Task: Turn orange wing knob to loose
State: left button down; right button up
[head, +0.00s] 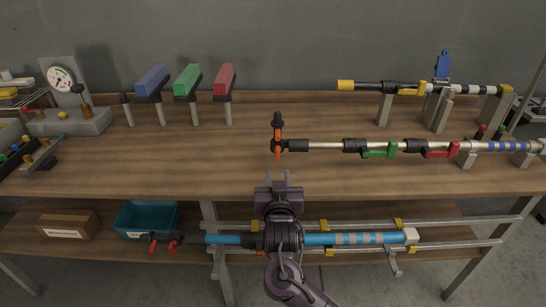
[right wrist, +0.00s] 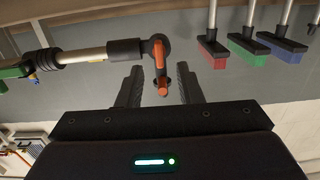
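The orange wing knob (head: 277,143) is at the left end of a silver pole (head: 320,147) with black collars, above the front part of the bench. Its orange wing looks roughly upright, with a black end piece above it. In the right wrist view the orange wing knob (right wrist: 159,56) shows just beyond and between the fingers. My right gripper (head: 279,178) is open and empty, in front of the knob and apart from it in the head view. Its two fingers (right wrist: 158,85) also show spread in the right wrist view. My left gripper is not in view.
The pole carries a green lever (head: 380,154) and a red lever (head: 440,153). Blue, green (head: 187,80) and red brush heads stand at the back. A second pole (head: 400,87) lies on stands behind. A blue pole (head: 370,239) is on the lower shelf. The bench front left is clear.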

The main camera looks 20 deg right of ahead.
aim_at(277, 155)
jog(key=shift+w+d+r+t, duration=0.2)
jog(key=shift+w+r+t, duration=0.1)
jog(key=shift+w+r, duration=0.35)
jog(key=x, duration=0.7)
jog(key=shift+f+p, duration=0.15)
jog(key=shift+p, duration=0.2)
jog(key=shift+c, duration=0.4)
grip_shut()
